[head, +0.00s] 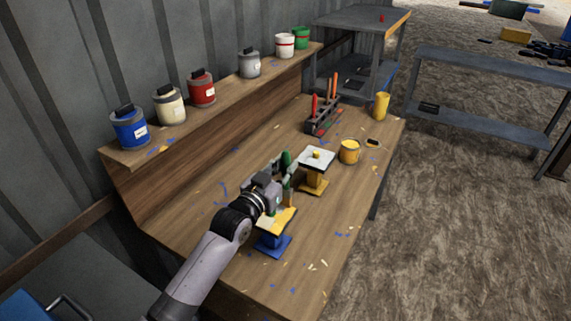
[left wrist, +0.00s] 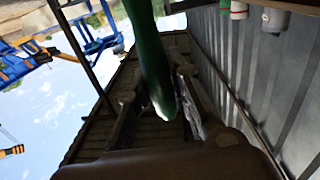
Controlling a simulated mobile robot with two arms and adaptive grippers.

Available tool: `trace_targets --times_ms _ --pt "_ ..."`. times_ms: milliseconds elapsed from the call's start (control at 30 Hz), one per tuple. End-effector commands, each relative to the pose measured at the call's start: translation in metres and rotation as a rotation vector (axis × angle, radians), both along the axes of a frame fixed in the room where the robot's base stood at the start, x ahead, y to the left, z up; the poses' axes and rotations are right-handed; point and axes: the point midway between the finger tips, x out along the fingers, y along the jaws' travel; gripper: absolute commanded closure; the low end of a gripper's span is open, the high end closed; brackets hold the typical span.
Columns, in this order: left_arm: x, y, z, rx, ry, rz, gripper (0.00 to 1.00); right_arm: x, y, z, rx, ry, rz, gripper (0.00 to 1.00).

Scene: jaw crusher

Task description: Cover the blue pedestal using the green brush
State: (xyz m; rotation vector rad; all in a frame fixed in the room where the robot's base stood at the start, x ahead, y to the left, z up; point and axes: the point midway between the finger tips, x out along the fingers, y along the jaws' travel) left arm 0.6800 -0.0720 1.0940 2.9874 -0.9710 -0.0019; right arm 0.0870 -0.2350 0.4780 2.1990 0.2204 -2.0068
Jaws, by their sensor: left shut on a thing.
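The blue pedestal (head: 273,244) stands on the workbench, with a blue base and a top plate showing yellow and pale areas. My left gripper (head: 284,182) is just above and behind this plate, shut on the green brush (head: 286,159). The brush's green handle sticks up above the fingers; its bristle end is largely hidden by the gripper, so I cannot tell whether it touches the plate. In the left wrist view the green handle (left wrist: 152,60) runs between the fingers (left wrist: 158,100). My right gripper is not in view.
A yellow pedestal (head: 313,187) with a white top stands close behind the gripper, beside an open yellow paint can (head: 349,151). A tool rack (head: 324,118) and yellow cup (head: 381,106) are farther back. Several paint cans line the shelf (head: 225,104). The bench's near end is clear.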

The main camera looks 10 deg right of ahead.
Motion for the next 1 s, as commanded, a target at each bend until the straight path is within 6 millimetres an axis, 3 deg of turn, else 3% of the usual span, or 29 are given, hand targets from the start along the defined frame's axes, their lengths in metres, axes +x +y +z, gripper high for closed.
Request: trace_targets --times_ms 1000 --pt "0.0001 0.0002 -0.0074 0.0 0.0 0.0 1.0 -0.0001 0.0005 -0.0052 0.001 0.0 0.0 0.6"
